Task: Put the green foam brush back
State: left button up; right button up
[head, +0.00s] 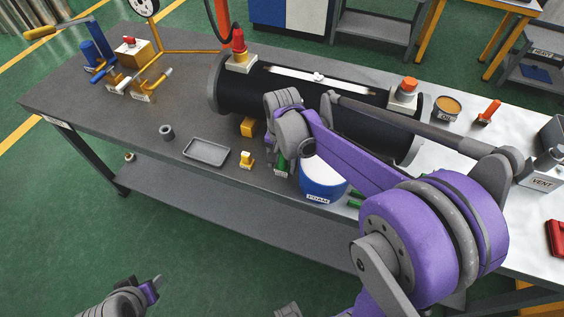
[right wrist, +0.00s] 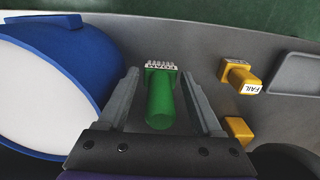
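An upright-looking green handle (right wrist: 160,98) with a pale, dark-marked end lies between the fingers of my right gripper (right wrist: 160,76) in the right wrist view. Gaps show on both sides, so the gripper is open around it. I cannot tell whether this is the brush or a stamp. In the head view it shows as a green piece (head: 281,166), partly hidden by my right wrist. Other green pieces (head: 354,203) lie right of the blue FOAM tub (head: 322,187), partly behind my arm. My left gripper (head: 148,288) is low at the left, off the table.
A yellow block marked FAIL (right wrist: 240,78) stands beside the green handle, with another yellow block (right wrist: 237,130) behind. A grey tray (head: 206,152) and a grey ring (head: 167,132) lie farther left. The black flanged cylinder (head: 250,95) lies behind. The table's left front is mostly clear.

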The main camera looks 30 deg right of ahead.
aim_at(282, 171)
jog(key=shift+r, duration=0.5)
notch_tip(282, 171, up, 11)
jog(key=shift+r+p, duration=0.1)
jog(key=shift+p, duration=0.3)
jog(key=s+a+f+n+t, duration=0.2)
jog(key=s+a+f+n, duration=0.1)
jog(key=s+f+n, duration=0.2)
jog(key=s+a+f+n+t, duration=0.3)
jog(key=s+f+n, duration=0.2)
jog(key=s, duration=0.4)
jog(key=shift+s+a+t, duration=0.2)
jog(key=shift+s+t, duration=0.05)
jog(key=shift+t, duration=0.05)
